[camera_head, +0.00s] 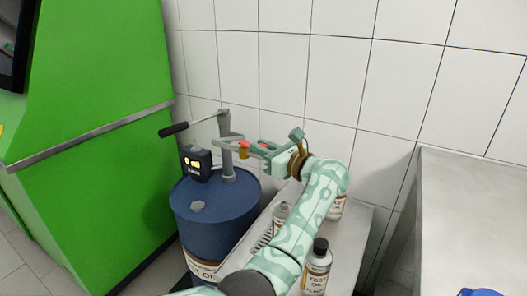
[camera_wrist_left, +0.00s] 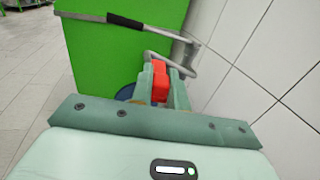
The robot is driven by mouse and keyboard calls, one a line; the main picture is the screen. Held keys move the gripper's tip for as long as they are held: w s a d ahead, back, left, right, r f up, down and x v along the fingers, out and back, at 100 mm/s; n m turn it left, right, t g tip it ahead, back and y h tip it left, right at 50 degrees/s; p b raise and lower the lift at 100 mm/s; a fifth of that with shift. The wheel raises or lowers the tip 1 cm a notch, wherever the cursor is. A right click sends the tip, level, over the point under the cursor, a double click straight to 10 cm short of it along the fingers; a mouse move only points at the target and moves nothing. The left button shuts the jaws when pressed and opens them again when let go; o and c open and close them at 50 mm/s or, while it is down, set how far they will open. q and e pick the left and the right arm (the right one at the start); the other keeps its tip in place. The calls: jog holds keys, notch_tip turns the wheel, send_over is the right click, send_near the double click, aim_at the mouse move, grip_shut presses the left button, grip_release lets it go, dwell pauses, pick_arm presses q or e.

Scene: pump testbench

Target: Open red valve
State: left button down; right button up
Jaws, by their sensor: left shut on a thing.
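The red valve (camera_wrist_left: 159,82) shows in the left wrist view between the fingers of my left gripper (camera_wrist_left: 160,92). In the head view only small red parts of the valve (camera_head: 266,145) show at the fingers, beside the pump spout. My left gripper (camera_head: 264,150) is shut on the red valve. Its fingers hide part of the valve, so I cannot tell how far it is turned. The grey hand pump (camera_head: 227,150) stands upright on the blue drum (camera_head: 215,215), with its black-gripped crank (camera_head: 174,129) reaching left. My right gripper is not in view.
A dark meter box (camera_head: 196,164) sits by the pump. Several bottles, one a labelled oil bottle (camera_head: 317,268), stand on the metal stand (camera_head: 350,235) below my arm. A green machine (camera_head: 100,90) is left, a metal table (camera_head: 475,200) right, and a tiled wall (camera_head: 330,70) close behind.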

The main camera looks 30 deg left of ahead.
pick_arm(q)
jog(key=shift+f, duration=0.1)
jog(key=c, duration=1.4)
grip_release()
jog(key=shift+o, duration=0.2)
jog(key=p+v, duration=0.1)
jog(key=v, duration=1.5)
jog(key=shift+d, duration=0.2)
